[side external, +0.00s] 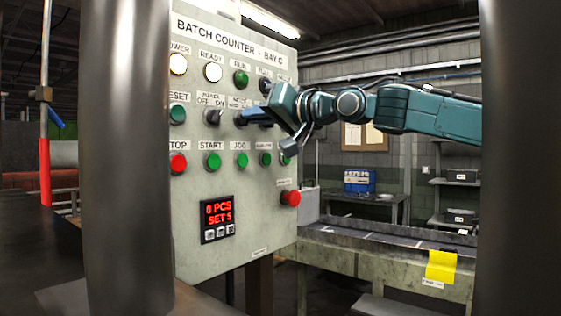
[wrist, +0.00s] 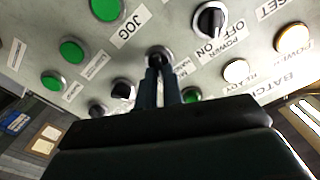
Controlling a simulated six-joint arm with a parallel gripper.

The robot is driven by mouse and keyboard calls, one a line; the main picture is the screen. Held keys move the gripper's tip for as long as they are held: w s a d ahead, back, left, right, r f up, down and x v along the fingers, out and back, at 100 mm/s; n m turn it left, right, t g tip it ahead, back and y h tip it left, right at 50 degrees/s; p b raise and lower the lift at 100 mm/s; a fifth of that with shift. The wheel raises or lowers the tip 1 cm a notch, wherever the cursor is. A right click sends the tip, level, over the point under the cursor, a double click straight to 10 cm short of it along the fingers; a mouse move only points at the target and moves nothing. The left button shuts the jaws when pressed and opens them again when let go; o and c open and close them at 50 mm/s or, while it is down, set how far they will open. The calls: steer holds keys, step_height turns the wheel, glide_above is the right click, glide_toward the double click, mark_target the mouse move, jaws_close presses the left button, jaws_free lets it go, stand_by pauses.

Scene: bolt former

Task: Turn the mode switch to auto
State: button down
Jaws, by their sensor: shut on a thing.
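The mode switch (side external: 240,119) is a dark knob in the middle row of the grey control panel (side external: 255,220), right of the power switch (side external: 212,116). My gripper (side external: 252,116) reaches it from the right, its fingers shut on the knob. In the wrist view the two narrow fingers (wrist: 160,88) run up to the knob (wrist: 158,56), one on each side. The fingers hide much of the knob and part of its label, so I cannot tell which position it points to.
Green buttons (side external: 212,161) sit below the switch row, with a red stop button (side external: 178,164) at left. A red mushroom button (side external: 290,198) sits lower right. Another black selector (wrist: 122,90) is close beside my fingers. A counter display (side external: 217,212) reads 0 PCS, SET 5. Dark posts (side external: 127,150) stand in the foreground.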

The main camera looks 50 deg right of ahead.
steer(key=shift+m, duration=0.4)
steer(key=c, duration=1.5)
jaws_free()
steer(key=shift+c, duration=0.2)
steer(key=shift+s, duration=0.1)
steer(key=s, duration=1.3)
steer(key=shift+s, duration=0.3)
